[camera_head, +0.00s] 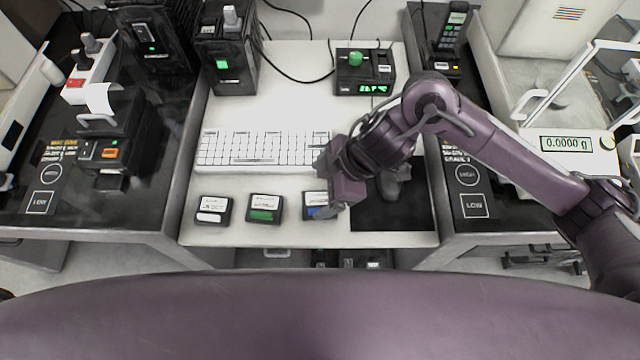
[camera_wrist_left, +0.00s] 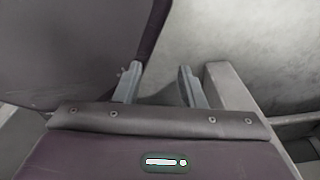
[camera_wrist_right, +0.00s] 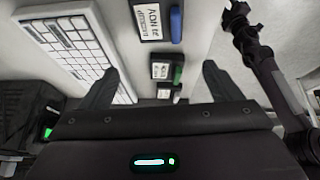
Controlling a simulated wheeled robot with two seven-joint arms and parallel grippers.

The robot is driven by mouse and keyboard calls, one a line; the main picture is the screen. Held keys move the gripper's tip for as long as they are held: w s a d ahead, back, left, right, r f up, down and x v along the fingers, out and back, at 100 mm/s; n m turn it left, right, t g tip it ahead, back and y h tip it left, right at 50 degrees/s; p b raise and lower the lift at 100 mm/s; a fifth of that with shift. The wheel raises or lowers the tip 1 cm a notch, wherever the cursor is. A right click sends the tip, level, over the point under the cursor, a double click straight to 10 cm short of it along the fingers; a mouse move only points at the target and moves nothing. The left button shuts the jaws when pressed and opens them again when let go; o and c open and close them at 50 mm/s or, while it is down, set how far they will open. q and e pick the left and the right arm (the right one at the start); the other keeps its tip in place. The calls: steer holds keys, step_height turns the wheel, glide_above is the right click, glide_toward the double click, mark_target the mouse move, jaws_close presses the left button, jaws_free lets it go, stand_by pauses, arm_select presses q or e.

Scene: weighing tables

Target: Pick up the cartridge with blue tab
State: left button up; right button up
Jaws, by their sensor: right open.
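The cartridge with the blue tab (camera_head: 313,199) lies on the white table's front part, the rightmost of three dark cartridges. My right gripper (camera_head: 332,208) is over its right side and hides part of it. In the right wrist view this cartridge (camera_wrist_right: 154,20) is at the top, beyond the open fingers (camera_wrist_right: 158,80), with nothing between them that I can see held. I cannot tell the height gap. My left gripper (camera_wrist_left: 160,84) shows only in its own wrist view, open and empty, near a grey table edge.
The green-tab cartridge (camera_head: 265,208) and white-tab cartridge (camera_head: 212,210) lie to the left in a row. A keyboard (camera_head: 262,148) is just behind them. A black mat (camera_head: 400,218) with a computer mouse (camera_head: 393,188) is at the right. A device with a green display (camera_head: 364,72) stands at the back.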

mark_target(319, 203)
steer(key=d, duration=0.2)
steer(key=d+h, duration=0.1)
steer(key=shift+w+f+g, duration=0.2)
steer(key=shift+f+g, duration=0.1)
steer(key=shift+f, duration=0.05)
steer(key=x, duration=0.7)
steer(key=shift+a+f, duration=0.1)
steer(key=shift+f, duration=0.15)
arm_select(q)
steer(key=shift+f, duration=0.25)
arm_select(e)
steer(key=shift+c, duration=0.5)
steer(key=shift+w, duration=0.1)
steer(key=c, duration=1)
